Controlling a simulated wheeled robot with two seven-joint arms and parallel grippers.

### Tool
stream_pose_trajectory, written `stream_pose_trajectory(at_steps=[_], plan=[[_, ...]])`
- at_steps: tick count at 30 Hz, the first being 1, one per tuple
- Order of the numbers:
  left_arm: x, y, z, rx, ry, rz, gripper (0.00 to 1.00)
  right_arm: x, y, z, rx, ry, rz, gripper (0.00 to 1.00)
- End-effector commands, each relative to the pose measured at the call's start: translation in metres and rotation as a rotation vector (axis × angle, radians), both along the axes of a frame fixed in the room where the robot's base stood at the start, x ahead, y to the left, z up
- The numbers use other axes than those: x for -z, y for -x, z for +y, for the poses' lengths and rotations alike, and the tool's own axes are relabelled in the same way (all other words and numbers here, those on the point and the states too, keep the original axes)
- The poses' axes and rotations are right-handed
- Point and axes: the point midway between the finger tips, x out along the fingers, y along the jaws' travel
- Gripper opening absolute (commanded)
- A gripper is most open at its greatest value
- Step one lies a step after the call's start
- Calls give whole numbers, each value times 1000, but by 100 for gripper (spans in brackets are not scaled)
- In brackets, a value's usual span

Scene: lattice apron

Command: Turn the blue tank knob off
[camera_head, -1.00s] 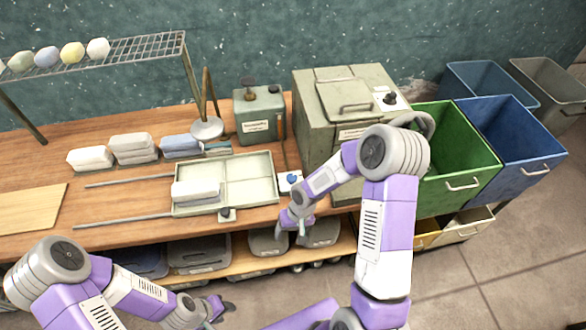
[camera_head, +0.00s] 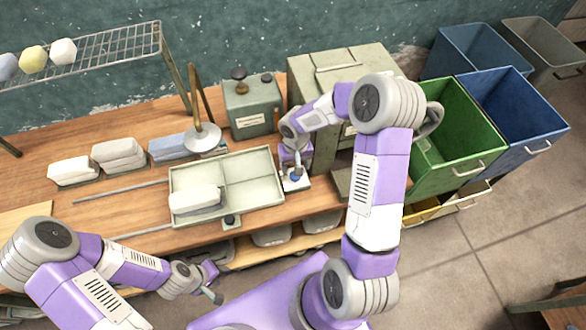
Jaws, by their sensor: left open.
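The blue knob (camera_head: 297,178) sits on a small white plate (camera_head: 293,186) at the bench's front edge, just right of the pale tray. My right gripper (camera_head: 294,172) points down at the knob and covers part of it. Its fingers are small and partly hidden, so I cannot tell whether they are open, shut or touching the knob. My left gripper (camera_head: 214,284) is open and empty, low in front of the bench. A grey-green tank (camera_head: 252,107) with a dark knob on top stands behind the tray.
The pale tray (camera_head: 254,195) holds white folded cloths (camera_head: 195,199). A large grey-green box (camera_head: 330,62) stands behind my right arm. Green (camera_head: 455,140) and blue (camera_head: 520,120) bins stand at the right. A lamp-like stand (camera_head: 203,137) rises behind the tray.

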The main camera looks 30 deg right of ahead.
Motion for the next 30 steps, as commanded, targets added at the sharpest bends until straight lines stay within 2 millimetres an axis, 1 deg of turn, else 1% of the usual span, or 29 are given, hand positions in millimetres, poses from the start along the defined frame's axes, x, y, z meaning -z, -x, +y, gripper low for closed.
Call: stream_pose_trajectory(at_steps=[1, 3, 6, 9, 13, 19, 20, 30], plan=[[1, 0, 0, 0, 0, 0, 43, 11, 1, 0, 1, -1, 5, 67], [1, 0, 0, 0, 0, 0, 43, 22, 1, 1, -1, -2, 4, 67], [2, 0, 0, 0, 0, 0, 43, 35, 0, 1, 0, -1, 2, 67], [2, 0, 0, 0, 0, -1, 43, 43, 0, 0, 0, 0, 1, 67], [2, 0, 0, 0, 0, -1, 43, 48, 0, 0, 1, -1, 0, 67], [2, 0, 0, 0, 0, -1, 43, 48, 0, 0, 1, -1, -1, 67], [2, 0, 0, 0, 0, -1, 43, 48, 0, 0, 1, -1, -1, 66], [2, 0, 0, 0, 0, -1, 43, 48, 0, 0, 0, -1, 0, 14]])
